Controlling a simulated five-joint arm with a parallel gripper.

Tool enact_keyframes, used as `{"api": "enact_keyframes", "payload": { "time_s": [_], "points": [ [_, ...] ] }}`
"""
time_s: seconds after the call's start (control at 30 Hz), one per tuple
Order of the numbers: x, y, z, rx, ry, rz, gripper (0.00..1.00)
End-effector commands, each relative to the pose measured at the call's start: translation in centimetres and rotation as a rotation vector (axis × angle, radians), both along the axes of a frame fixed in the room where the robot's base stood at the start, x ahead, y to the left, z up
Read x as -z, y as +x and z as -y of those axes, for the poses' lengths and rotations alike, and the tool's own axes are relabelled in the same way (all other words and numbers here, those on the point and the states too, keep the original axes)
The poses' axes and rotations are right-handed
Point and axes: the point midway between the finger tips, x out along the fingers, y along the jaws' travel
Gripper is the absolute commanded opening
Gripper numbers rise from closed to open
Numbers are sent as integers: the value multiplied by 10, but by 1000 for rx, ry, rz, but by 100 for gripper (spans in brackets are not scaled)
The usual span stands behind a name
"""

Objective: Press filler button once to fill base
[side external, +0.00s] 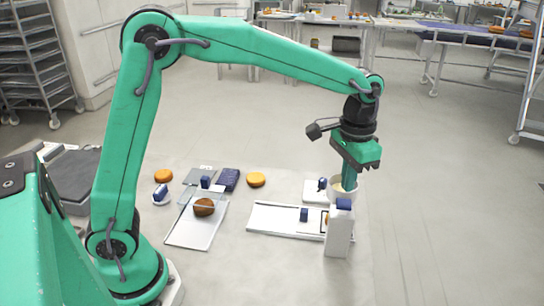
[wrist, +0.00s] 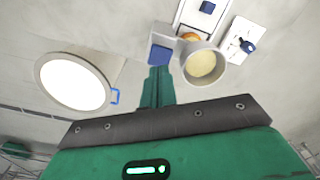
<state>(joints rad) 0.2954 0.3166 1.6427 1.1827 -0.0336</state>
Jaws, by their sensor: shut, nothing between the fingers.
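The filler is a white post (side external: 338,236) with a blue button (side external: 344,204) on top and a hopper (side external: 337,184) of cream-coloured filling beside it. In the wrist view the button (wrist: 161,54) lies just beyond my fingertips, and the hopper (wrist: 203,67) is to their right. An orange-brown base (wrist: 190,36) shows partly beyond the hopper, which hides the rest. My gripper (side external: 349,182) is shut and empty, pointing down above the filler. Its fingers (wrist: 157,76) show close to the button; I cannot tell whether they touch it.
A long white tray (side external: 270,222) with a blue block (side external: 304,214) runs left from the filler. Another tray (side external: 190,236) holds a brown round (side external: 204,207). Orange rounds (side external: 256,180) lie behind. A large white disc (wrist: 75,82) with a blue handle stands left in the wrist view.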

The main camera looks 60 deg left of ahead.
Motion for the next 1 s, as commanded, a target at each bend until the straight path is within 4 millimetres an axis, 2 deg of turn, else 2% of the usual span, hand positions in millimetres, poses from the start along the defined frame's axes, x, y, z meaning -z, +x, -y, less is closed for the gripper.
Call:
{"api": "enact_keyframes", "payload": {
  "time_s": [0.5,1.0],
  "points": [
    [-35,0,0,0,-1,2,0],
    [-40,-1,-2,-2,-1,5,0]
  ]
}}
